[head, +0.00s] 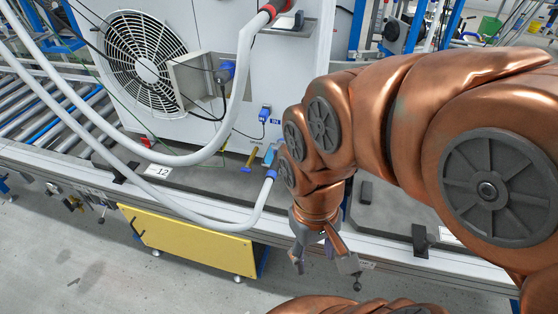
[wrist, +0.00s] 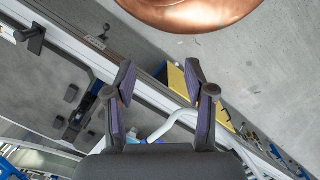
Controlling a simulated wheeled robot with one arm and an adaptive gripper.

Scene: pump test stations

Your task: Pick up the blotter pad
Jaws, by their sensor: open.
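I cannot surely make out the blotter pad. A small dark block (head: 366,192) lies on the grey bench top (head: 395,207), behind and to the right of my gripper; I cannot tell if it is the pad. A small dark block (wrist: 71,93) also shows on the bench in the wrist view. My arm hides part of the bench.
A white hose (head: 185,210) loops over the bench edge left of my gripper. A blue-handled item (head: 268,158) and a yellow one (head: 250,161) are by the white fan unit (head: 225,110). A yellow panel (head: 190,240) hangs below. The floor in front is clear.

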